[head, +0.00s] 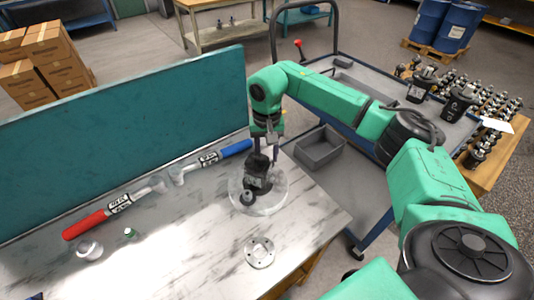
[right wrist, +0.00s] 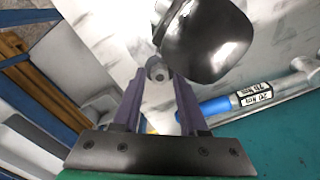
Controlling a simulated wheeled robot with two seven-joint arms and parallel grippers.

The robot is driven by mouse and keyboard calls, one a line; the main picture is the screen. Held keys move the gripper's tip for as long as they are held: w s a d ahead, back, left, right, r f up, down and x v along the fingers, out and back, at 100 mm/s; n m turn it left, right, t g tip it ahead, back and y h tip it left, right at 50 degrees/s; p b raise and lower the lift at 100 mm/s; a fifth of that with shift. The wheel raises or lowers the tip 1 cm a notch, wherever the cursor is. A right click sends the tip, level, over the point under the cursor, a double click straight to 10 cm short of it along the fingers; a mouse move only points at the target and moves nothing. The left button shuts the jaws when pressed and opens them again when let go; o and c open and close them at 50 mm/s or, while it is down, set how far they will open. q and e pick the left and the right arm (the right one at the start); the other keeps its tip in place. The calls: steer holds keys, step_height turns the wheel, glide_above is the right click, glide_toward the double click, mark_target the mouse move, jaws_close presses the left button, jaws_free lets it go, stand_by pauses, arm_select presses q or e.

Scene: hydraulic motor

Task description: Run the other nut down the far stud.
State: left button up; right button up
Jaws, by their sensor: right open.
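The black hydraulic motor (head: 258,178) stands on a round pale plate (head: 275,202) on the bench. My right gripper (head: 266,150) points down at the motor's far side in the head view. In the right wrist view its two fingers (right wrist: 157,82) are apart. A small metal nut or stud end (right wrist: 157,70) shows between the fingertips, beside the dark motor body (right wrist: 208,40). I cannot tell nut from stud, or whether a finger touches it. The far stud is hidden in the head view. My left gripper is not in view.
A red-handled wrench (head: 105,212) and a blue-handled wrench (head: 212,159) lie left on the bench. A small green part (head: 130,233) and a pale round part (head: 89,250) lie nearby. A holed flange (head: 260,252) lies in front. A teal panel (head: 130,140) closes the back.

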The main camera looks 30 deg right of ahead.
jaws_close()
steer(key=m, duration=0.5)
steer(key=shift+p, duration=0.35)
steer(key=shift+m, duration=0.4)
steer(key=m, duration=0.4)
steer(key=shift+f+m, duration=0.1)
steer(key=shift+m, duration=0.2)
jaws_free()
